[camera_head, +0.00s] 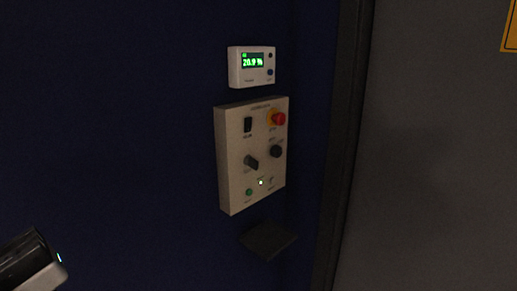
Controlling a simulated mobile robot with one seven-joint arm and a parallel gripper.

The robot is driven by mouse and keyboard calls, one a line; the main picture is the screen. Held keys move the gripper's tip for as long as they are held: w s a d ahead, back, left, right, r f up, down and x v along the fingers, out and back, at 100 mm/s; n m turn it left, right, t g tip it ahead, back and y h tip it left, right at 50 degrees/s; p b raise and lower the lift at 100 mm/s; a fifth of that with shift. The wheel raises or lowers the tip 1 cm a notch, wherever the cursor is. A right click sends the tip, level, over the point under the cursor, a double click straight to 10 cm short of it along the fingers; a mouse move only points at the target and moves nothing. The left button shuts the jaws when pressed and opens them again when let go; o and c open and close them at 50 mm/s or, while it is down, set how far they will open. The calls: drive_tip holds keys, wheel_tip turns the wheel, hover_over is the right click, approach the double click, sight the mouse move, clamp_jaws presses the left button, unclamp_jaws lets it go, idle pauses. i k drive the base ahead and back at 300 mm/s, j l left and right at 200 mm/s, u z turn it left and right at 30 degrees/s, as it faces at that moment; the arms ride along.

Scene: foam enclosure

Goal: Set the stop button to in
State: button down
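A dark and pale part of my arm (30,262) shows at the lower left corner, well apart from the panel. Its fingertips are not visible.
The panel also carries a black rocker switch (248,124), two dark knobs (251,162) (276,151), a green button (249,192) and a small lit lamp (261,182). A display unit (235,68) hangs above, a dark ledge (269,240) below. A dark frame (345,140) stands at right.

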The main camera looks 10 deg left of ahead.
sight(280, 118)
drive_tip(key=i+l, duration=0.95)
drive_tip(key=i+j+u, duration=0.05)
